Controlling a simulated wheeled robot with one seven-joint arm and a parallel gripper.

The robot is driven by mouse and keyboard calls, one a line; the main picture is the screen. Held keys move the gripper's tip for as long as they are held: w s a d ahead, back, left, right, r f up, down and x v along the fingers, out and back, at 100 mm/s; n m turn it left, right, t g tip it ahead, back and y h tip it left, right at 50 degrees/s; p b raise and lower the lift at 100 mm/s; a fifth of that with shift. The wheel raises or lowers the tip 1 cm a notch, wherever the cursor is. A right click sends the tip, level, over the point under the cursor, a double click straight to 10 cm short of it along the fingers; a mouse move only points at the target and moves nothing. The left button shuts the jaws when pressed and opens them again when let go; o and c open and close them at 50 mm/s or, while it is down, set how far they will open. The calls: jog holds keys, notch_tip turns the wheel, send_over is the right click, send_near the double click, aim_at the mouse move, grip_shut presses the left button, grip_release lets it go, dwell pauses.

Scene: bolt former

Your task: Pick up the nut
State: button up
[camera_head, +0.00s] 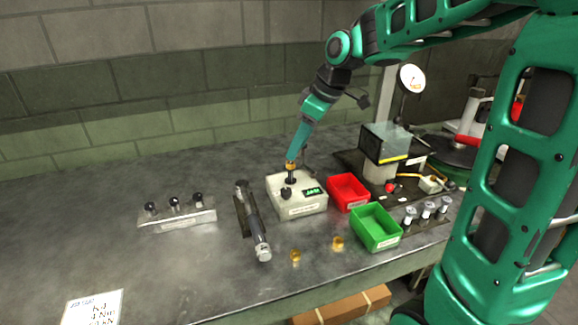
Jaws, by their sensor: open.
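Two small brass-coloured pieces that look like nuts lie on the dark bench near its front edge: one nut (295,256) by the end of a metal cylinder tool, the other nut (338,242) left of the green bin. My gripper (291,163) points down, over or at the black post of a white box-shaped device (297,204) with a small green display. A gold-coloured band shows at the gripper's tip; I cannot tell whether it is a nut or part of the gripper or device. The fingers are too small to make out. Both loose nuts are apart from my gripper.
A red bin (348,191) and a green bin (375,228) stand right of the device. The metal cylinder tool (254,222) lies left of it. A rack of black knobs (177,219) is farther left. Machinery with a clear cover (385,142) stands behind. The bench's left is mostly clear.

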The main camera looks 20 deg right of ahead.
aim_at(289, 162)
jog(key=x, duration=0.5)
jog(key=shift+d, duration=0.25)
jog(key=shift+c, duration=0.6)
grip_shut()
jog(key=shift+r, duration=0.6)
notch_tip(289, 162, up, 3)
jog(key=shift+f, duration=0.15)
jog(key=s+a+r, duration=0.6)
jog(key=a+r, duration=0.1)
jog(key=a, duration=0.3)
